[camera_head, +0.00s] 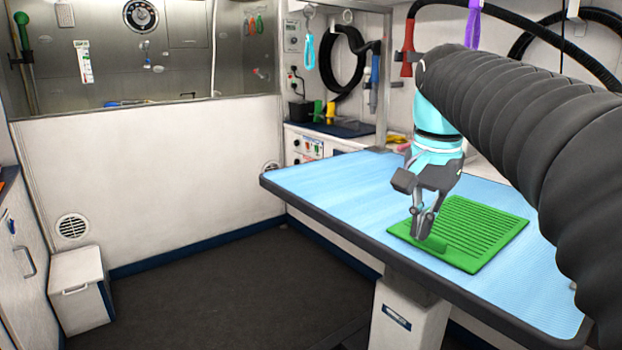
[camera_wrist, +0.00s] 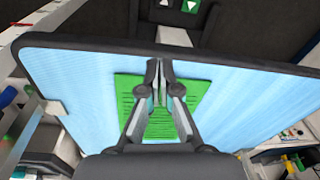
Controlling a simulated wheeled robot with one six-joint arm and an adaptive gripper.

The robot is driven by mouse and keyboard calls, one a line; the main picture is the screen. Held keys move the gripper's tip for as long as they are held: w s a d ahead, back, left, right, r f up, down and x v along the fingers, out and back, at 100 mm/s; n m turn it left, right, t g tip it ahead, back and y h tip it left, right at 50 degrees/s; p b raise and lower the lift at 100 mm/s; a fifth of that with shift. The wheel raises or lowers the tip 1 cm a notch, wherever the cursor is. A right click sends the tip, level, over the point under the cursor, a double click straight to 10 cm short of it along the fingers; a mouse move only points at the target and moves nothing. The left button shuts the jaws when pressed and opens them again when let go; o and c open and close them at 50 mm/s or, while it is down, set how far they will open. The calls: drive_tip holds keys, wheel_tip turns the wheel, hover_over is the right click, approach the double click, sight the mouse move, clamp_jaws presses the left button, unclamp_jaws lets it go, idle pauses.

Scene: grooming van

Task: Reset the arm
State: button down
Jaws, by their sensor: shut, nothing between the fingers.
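My gripper (camera_head: 424,222) is at the end of my arm, pointing down over the green ridged mat (camera_head: 478,232) on the blue grooming table (camera_head: 345,190). Its fingers are shut with nothing between them. In the wrist view my gripper (camera_wrist: 158,72) covers the middle of the green mat (camera_wrist: 130,90), and the blue table top (camera_wrist: 70,80) spreads around it. The fingertips look close to the mat's front part; I cannot tell whether they touch it. My thick dark arm sleeve hides the table's right side in the head view.
A counter at the back holds a green bottle (camera_head: 317,111) and a yellow bottle (camera_head: 330,113). A black hose (camera_head: 347,75) and a blue loop (camera_head: 309,52) hang on the back wall. A white step box (camera_head: 80,290) stands at left. The dark floor (camera_head: 230,290) before the table is clear.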

drive_tip(key=s+a+f+n+t, duration=0.3)
drive_tip(key=s+f+n, duration=0.5)
drive_tip(key=s+f, duration=0.6)
wheel_tip(320, 180, down, 4)
drive_tip(key=shift+s+f+t, duration=0.1)
drive_tip(key=shift+s+t, duration=0.05)
drive_tip(key=shift+t, duration=0.45)
